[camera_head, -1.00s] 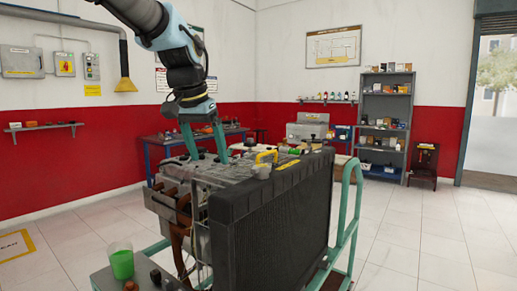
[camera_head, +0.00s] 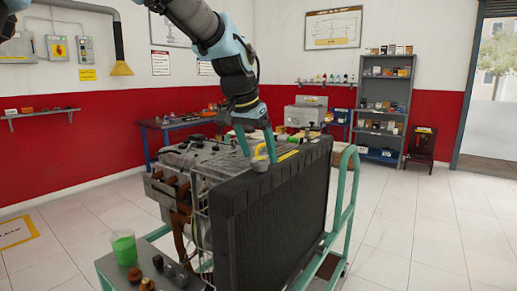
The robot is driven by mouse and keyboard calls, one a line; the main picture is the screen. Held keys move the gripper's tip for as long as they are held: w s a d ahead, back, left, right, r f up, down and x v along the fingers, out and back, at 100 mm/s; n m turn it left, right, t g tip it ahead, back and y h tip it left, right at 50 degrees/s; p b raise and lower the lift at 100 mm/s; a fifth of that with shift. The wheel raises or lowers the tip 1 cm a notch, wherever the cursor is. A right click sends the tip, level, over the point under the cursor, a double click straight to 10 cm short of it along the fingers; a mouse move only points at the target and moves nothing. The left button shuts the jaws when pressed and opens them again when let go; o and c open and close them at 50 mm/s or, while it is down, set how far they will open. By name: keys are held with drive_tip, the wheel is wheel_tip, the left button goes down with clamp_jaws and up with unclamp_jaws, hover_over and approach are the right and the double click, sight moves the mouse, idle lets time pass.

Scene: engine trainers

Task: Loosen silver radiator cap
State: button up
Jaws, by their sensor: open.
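The silver radiator cap (camera_head: 259,166) is small and sits at the top edge of the black radiator (camera_head: 268,215), at the front of the engine trainer. My gripper (camera_head: 259,157) points down over this spot with its two teal fingers apart. One finger is left of the cap and one is right of it, and the fingertips partly hide it. I cannot tell whether either finger touches the cap. A yellow loop handle (camera_head: 259,150) shows between the fingers, just behind the cap.
The engine block (camera_head: 185,165) stands behind and left of the radiator on a teal-framed cart (camera_head: 344,205). A cup of green liquid (camera_head: 124,248) and several small parts stand on the cart's front shelf. The tiled floor (camera_head: 430,235) at right is clear.

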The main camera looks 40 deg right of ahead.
drive_tip(key=shift+d+f, duration=0.1)
drive_tip(key=shift+f, duration=0.2)
drive_tip(key=shift+c, duration=0.4)
drive_tip(key=c, duration=1.3)
